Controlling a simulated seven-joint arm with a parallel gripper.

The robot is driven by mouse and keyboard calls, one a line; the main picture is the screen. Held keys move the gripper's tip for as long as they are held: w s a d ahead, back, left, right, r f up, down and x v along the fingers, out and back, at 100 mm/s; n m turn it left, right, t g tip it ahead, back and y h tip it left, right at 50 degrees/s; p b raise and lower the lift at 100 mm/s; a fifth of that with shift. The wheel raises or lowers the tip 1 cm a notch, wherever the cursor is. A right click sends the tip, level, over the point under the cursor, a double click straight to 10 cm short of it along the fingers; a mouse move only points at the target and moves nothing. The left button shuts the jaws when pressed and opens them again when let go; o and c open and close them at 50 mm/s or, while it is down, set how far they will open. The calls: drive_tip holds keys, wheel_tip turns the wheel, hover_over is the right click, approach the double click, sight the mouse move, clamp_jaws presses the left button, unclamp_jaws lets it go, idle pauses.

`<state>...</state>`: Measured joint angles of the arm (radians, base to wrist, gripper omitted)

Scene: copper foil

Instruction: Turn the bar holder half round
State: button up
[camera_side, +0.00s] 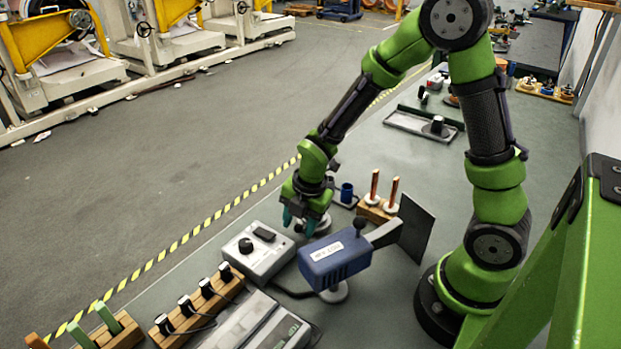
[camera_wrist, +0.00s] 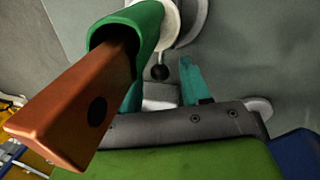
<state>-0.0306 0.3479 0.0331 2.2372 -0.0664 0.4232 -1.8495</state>
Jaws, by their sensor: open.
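The bar holder shows large in the wrist view as a green sleeve (camera_wrist: 151,22) with a flat copper bar (camera_wrist: 70,105) sticking out of it toward the camera; the bar has a dark round hole. Below the sleeve is a pale round base (camera_wrist: 188,22) with a small dark knob (camera_wrist: 160,72). In the side view a grey round base (camera_side: 322,226) shows by the fingers; my wrist largely hides the rest. My gripper (camera_side: 298,221) is low over the bench, its teal fingers apart (camera_wrist: 160,88). I see nothing between them, but the sleeve partly covers the left finger.
A blue instrument (camera_side: 335,258) with a grey arm and dark plate (camera_side: 416,228) stands close in front of my gripper. A grey control box (camera_side: 258,253) is at left. Upright copper rods (camera_side: 393,190) in a wooden stand are at right.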

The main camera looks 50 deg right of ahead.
drive_tip(key=shift+c, duration=0.3)
clamp_jaws()
